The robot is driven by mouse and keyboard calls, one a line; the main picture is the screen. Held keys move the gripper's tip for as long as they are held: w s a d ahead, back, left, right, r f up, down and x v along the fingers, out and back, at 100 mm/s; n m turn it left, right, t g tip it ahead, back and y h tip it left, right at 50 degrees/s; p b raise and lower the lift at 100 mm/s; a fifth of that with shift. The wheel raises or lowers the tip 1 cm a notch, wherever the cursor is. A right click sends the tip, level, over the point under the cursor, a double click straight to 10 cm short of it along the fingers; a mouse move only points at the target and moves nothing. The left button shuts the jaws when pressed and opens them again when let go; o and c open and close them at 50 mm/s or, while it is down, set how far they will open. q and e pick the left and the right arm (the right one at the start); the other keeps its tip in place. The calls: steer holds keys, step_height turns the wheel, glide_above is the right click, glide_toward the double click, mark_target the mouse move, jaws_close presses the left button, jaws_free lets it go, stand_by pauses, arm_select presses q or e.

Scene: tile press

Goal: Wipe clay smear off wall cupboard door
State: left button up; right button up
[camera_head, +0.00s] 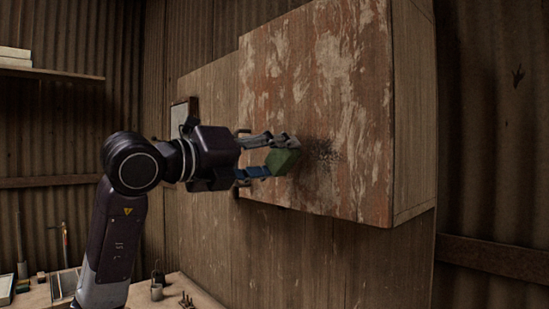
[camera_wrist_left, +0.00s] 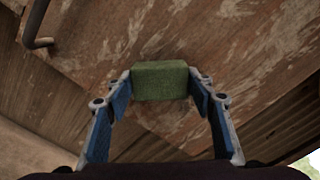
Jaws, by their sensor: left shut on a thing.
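The wall cupboard door (camera_head: 320,70) is worn brown wood with pale peeling patches; it also fills much of the left wrist view (camera_wrist_left: 220,40). A dark speckled clay smear (camera_head: 322,151) lies on its lower middle. My left gripper (camera_head: 279,157) is shut on a green sponge (camera_head: 284,161), just at the near side of the smear. The sponge also shows between the blue-padded fingers in the left wrist view (camera_wrist_left: 161,80). Whether it touches the door I cannot tell. The smear does not show clearly in the wrist view. My right gripper is not in view.
A dark door handle (camera_wrist_left: 38,28) shows at the upper left of the wrist view. A workbench (camera_head: 200,295) with small tools stands below left. A shelf (camera_head: 45,73) is on the corrugated wall at the left.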

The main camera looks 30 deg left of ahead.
mark_target(328, 158)
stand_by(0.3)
arm_select(q)
steer(key=shift+p+x, duration=0.35)
steer(key=shift+x, duration=0.55)
steer(key=shift+s, duration=0.1)
steer(key=shift+s+d, duration=0.2)
steer(key=shift+d, duration=0.25)
steer(key=shift+s+d, duration=0.15)
steer(key=shift+d, duration=0.3)
steer(key=shift+s+d, duration=0.25)
steer(key=shift+d, duration=0.45)
steer(key=shift+s+d, duration=0.25)
steer(key=shift+d, duration=0.4)
steer(key=shift+s+d, duration=0.25)
steer(key=shift+d, duration=0.85)
steer(key=shift+s+d, duration=0.2)
steer(key=shift+d, duration=0.3)
